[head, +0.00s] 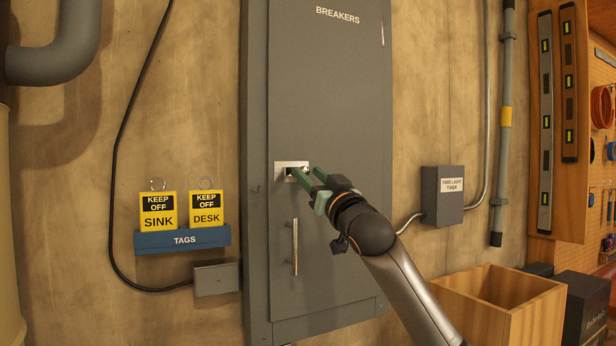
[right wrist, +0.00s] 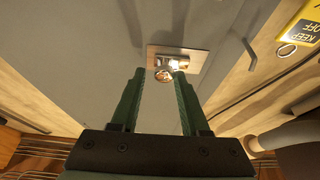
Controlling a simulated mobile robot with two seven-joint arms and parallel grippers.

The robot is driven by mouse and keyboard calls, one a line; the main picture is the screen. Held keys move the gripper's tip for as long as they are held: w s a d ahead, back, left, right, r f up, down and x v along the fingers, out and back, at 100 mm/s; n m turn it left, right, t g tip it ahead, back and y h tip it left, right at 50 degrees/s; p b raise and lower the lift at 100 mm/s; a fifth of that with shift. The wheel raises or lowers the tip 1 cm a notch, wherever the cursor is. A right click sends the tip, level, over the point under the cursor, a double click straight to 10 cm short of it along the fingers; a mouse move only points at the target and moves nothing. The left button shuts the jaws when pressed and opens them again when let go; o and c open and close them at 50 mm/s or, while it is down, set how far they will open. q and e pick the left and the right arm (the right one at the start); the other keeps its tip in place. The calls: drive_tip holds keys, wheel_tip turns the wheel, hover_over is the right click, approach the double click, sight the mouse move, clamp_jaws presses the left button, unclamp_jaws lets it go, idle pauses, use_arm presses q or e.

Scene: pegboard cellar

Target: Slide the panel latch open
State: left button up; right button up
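The panel latch (head: 281,171) is a pale metal plate with a dark slot, set on the left part of the grey breaker panel door (head: 335,110). In the right wrist view the latch plate (right wrist: 200,62) lies just beyond my fingertips, with a small shiny round knob (right wrist: 163,75) between them. My right gripper (head: 305,171) reaches the latch from the lower right. Its two green fingers (right wrist: 159,77) stand apart, with gaps beside the knob; I cannot tell whether either touches it. The fingers partly cover the latch in the head view. My left gripper is not in view.
A vertical door handle (head: 295,246) is below the latch. Left of the panel, a blue rack (head: 182,240) holds two yellow tags (head: 158,211).

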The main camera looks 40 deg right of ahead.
drive_tip(key=shift+o, duration=1.1)
drive_tip(key=shift+f, duration=0.1)
drive_tip(key=b+v, duration=0.6)
drive_tip(key=v, duration=0.6)
drive_tip(key=shift+s+b, duration=0.25)
drive_tip(key=shift+b, duration=0.15)
